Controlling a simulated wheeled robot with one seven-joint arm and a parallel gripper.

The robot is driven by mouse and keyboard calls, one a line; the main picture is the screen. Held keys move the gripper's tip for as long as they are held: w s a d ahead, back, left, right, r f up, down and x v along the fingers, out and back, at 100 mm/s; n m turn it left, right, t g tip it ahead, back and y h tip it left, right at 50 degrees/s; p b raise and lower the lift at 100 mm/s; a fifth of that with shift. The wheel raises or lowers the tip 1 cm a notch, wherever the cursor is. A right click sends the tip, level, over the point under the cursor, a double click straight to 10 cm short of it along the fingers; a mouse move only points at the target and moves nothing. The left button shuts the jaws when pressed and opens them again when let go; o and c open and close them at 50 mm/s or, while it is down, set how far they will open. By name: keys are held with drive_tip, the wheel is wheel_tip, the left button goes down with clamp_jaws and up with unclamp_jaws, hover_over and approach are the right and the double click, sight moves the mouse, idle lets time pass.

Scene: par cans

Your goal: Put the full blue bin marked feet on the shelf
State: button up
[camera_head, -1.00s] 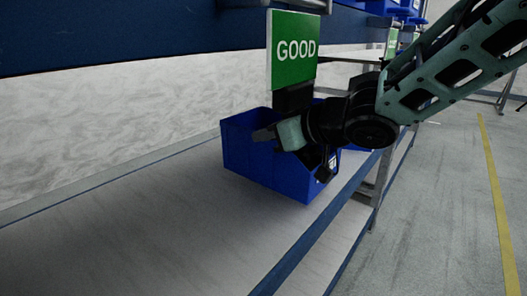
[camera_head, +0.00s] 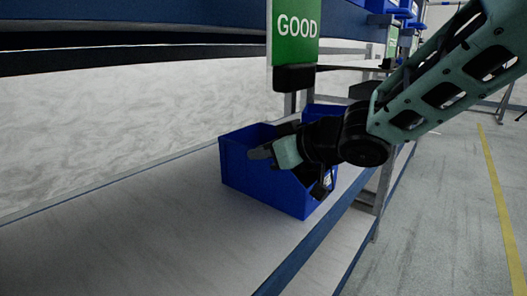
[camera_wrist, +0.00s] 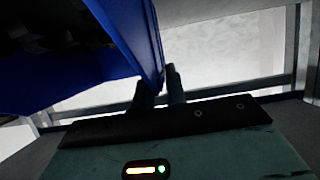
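A blue bin (camera_head: 262,185) is at the lower shelf board (camera_head: 130,235), near its front rail. I cannot tell whether it rests on the board or hangs just above it. A small pale label on its front end is too small to read. My gripper (camera_head: 262,152) is at the bin's upper rim. In the wrist view the blue bin's wall (camera_wrist: 142,40) runs down between the two fingers of my gripper (camera_wrist: 160,88), which look closed on it. Dark contents (camera_wrist: 45,25) show inside the bin there.
A green GOOD sign (camera_head: 297,27) hangs from the blue upper beam (camera_head: 180,22), above and behind the bin. Another blue bin (camera_head: 318,112) stands just behind. A front rail (camera_head: 315,240) edges the board. The board's left is bare. Open floor (camera_head: 440,200) lies right.

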drive_tip(key=shift+o, duration=0.6)
drive_tip(key=shift+r, duration=0.1)
drive_tip(key=shift+s+d+r, duration=0.1)
drive_tip(key=shift+d+r, duration=0.05)
drive_tip(key=shift+r, duration=0.05)
drive_tip(key=p+v, duration=0.4)
drive_tip(key=v, duration=0.6)
drive_tip(key=shift+s+d+r+p, duration=0.15)
drive_tip(key=shift+d+r+p, duration=0.05)
drive_tip(key=shift+p, duration=0.15)
drive_tip(key=s+d+f+m+g+h, duration=0.25)
drive_tip(key=s+d+f+h, duration=0.25)
drive_tip(key=s+f+h, duration=0.25)
drive_tip(key=s+d+f+g+h, duration=0.1)
drive_tip(key=s+f+g, duration=0.1)
drive_tip(key=s, duration=0.5)
drive_tip(key=s+d+f+g+h, duration=0.1)
drive_tip(key=s+g, duration=0.3)
drive_tip(key=s, duration=0.4)
drive_tip(key=shift+f+h, duration=0.35)
drive_tip(key=shift+f, duration=0.55)
